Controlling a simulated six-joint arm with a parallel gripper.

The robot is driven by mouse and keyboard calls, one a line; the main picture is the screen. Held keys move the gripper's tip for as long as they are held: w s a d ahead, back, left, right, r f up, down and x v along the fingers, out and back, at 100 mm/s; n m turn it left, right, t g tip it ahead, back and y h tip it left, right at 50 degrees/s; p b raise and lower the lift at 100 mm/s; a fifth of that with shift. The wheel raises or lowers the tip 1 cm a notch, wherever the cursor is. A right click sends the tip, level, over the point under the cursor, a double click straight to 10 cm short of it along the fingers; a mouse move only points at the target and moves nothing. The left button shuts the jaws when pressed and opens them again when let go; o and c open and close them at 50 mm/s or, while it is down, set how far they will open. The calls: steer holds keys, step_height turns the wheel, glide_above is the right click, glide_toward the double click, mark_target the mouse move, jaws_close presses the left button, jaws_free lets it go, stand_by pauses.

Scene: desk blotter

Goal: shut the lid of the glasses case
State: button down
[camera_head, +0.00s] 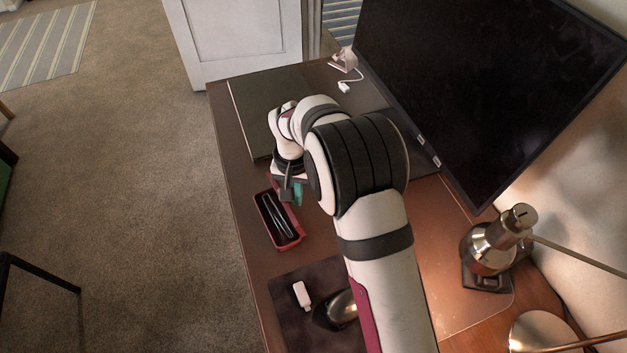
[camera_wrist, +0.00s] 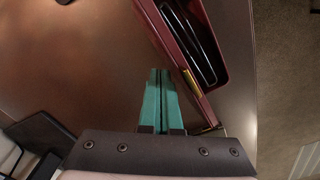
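The glasses case (camera_head: 269,228) is a dark red box standing open on the brown blotter. It also shows at the top right of the wrist view (camera_wrist: 222,45). Dark glasses (camera_head: 281,217) lie inside it. In the wrist view, a red panel (camera_wrist: 166,40) with a gold-coloured piece runs along the case's left side. It seems to be the raised lid, seen nearly edge-on. My gripper (camera_wrist: 163,74) has teal fingers pressed together with nothing between them. They are beside this panel, outside the case. I cannot tell whether they touch it. In the head view my wrist partly hides the fingers.
A dark flat panel (camera_head: 250,125) lies beyond the case, partly under my arm. A large monitor (camera_head: 500,80) and a metal lamp (camera_head: 490,247) stand to the right. A small white object (camera_head: 302,294) lies on a dark mat (camera_head: 290,332) nearer the camera.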

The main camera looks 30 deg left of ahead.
stand_by(0.3)
steer(key=shift+r, duration=3)
